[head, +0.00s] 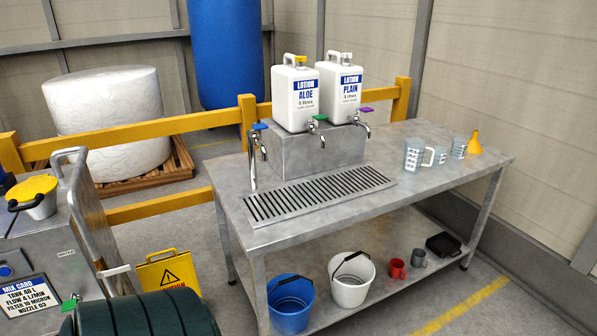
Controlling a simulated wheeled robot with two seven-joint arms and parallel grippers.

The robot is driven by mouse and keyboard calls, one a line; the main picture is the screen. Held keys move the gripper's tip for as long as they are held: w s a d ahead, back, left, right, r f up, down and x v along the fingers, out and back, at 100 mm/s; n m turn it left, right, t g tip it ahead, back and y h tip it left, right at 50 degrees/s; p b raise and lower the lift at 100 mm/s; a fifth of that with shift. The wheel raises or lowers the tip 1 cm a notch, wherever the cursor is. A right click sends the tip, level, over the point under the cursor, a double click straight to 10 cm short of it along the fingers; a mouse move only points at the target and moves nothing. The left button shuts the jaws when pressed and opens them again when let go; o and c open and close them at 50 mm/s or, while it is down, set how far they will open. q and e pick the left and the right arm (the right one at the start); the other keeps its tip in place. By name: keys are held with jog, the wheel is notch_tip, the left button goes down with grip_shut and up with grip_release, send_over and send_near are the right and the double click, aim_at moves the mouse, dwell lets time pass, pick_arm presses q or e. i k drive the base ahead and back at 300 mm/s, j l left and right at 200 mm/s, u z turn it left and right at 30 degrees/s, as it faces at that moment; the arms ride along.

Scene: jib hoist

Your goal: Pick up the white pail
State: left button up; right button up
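The white pail (351,291) stands upright on the lower shelf of the metal table, in the lower middle of the head view. Its dark wire handle rests up across the open mouth. A blue pail (290,308) stands close on its left. The table's upper top is above and behind the pail. Neither of my grippers is in the picture.
The metal table (430,180) carries a drip grate, two lotion jugs with taps, measuring jugs and a yellow funnel. A red mug (396,268), a grey mug and a black tray share the lower shelf. A yellow caution sign (168,272) and a metal cart (50,235) stand left.

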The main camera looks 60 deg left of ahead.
aim_at(352, 274)
jog(key=u, duration=1.55)
